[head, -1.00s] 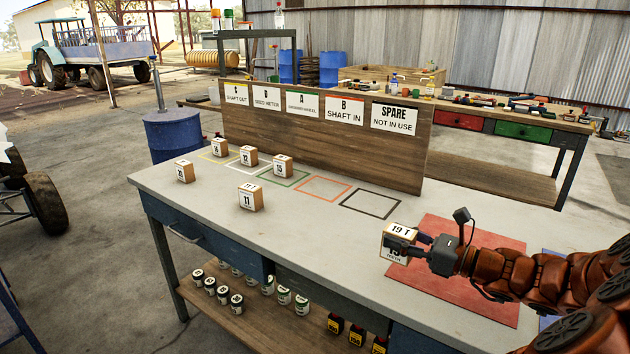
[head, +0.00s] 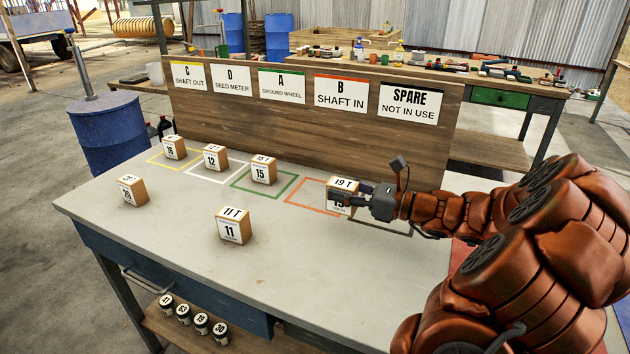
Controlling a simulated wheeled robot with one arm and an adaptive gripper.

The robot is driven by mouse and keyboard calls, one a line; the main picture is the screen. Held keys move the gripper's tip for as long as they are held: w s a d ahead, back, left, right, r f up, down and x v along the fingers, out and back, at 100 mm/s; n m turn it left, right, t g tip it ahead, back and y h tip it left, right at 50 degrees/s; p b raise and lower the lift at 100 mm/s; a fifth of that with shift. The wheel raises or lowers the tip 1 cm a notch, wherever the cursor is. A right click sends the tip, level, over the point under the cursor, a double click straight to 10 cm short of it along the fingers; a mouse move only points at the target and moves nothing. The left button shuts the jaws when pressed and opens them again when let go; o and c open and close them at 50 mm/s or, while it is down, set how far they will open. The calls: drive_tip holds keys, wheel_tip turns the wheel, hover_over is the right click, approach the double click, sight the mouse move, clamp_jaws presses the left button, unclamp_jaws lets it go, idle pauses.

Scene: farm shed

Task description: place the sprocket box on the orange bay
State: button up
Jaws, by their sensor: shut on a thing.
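My gripper (head: 364,196) is shut on the sprocket box (head: 340,188), a small box with a white face marked 19 T on its top edge. The box is at the right part of the orange bay (head: 295,205), an orange outline on the grey bench below the B SHAFT IN sign (head: 341,92).
Boxes 16 (head: 174,147), 12 (head: 215,157) and 15 (head: 263,170) stand at the yellow, white and green bays. Box 11 (head: 234,225) and another box (head: 132,190) stand on the open bench. The wooden sign board (head: 300,135) rises behind the bays.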

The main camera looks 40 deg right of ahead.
drive_tip(key=w+d, duration=0.1)
drive_tip(key=w, duration=0.3)
drive_tip(key=w+d+f, duration=0.1)
drive_tip(key=w, duration=0.3)
drive_tip(key=w+d, duration=0.1)
drive_tip(key=w, duration=0.4)
drive_tip(key=shift+w+d+f+p, duration=0.1)
drive_tip(key=shift+d+f+p, duration=0.05)
drive_tip(key=shift+d+p, duration=0.2)
drive_tip(key=shift+d+f, duration=0.1)
drive_tip(key=shift+f, duration=1.65)
drive_tip(key=shift+f, duration=0.15)
drive_tip(key=o, duration=1.2)
drive_tip(key=shift+s+d, duration=0.15)
drive_tip(key=shift+s, duration=0.15)
drive_tip(key=v, duration=1.1)
drive_tip(key=shift+s+d, duration=0.1)
drive_tip(key=shift+s, duration=0.05)
